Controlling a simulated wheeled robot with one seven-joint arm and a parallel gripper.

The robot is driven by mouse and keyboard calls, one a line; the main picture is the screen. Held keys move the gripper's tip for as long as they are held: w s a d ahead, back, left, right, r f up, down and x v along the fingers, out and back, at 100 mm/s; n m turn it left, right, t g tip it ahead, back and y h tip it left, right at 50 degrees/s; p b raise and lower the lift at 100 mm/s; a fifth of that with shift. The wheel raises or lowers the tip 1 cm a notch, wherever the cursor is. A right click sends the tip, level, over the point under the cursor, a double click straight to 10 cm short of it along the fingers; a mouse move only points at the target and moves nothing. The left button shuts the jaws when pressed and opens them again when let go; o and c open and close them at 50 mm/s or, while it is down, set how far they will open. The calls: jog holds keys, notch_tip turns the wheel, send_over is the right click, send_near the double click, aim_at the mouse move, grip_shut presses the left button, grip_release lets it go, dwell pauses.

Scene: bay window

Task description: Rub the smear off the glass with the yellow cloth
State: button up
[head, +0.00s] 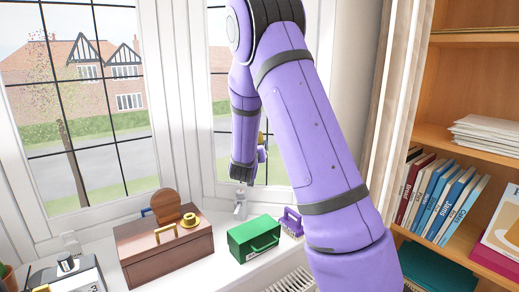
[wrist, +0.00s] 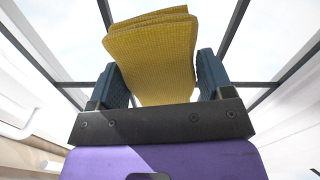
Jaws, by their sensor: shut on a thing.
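My gripper (wrist: 157,72) is shut on the folded yellow cloth (wrist: 152,42), which stands up between its two blue fingers in the wrist view. In the head view, a small bit of the yellow cloth (head: 262,137) shows beside my arm, in front of the window glass (head: 222,101). Most of my gripper is hidden there behind my arm's end links. The glass with dark bars lies beyond the cloth in the wrist view. I cannot tell whether the cloth touches it. I make out no smear; the cloth and my arm cover part of the pane.
On the sill stand a brown box (head: 180,251) with small things on top, a green box (head: 246,245), a purple object (head: 291,222) and a grey-white device (head: 68,277). A window handle (head: 240,206) sits below my gripper. A bookshelf (head: 478,180) fills the right.

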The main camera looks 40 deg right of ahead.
jog(key=v, duration=0.6)
dwell(0.6)
jog(key=v, duration=0.3)
dwell(0.5)
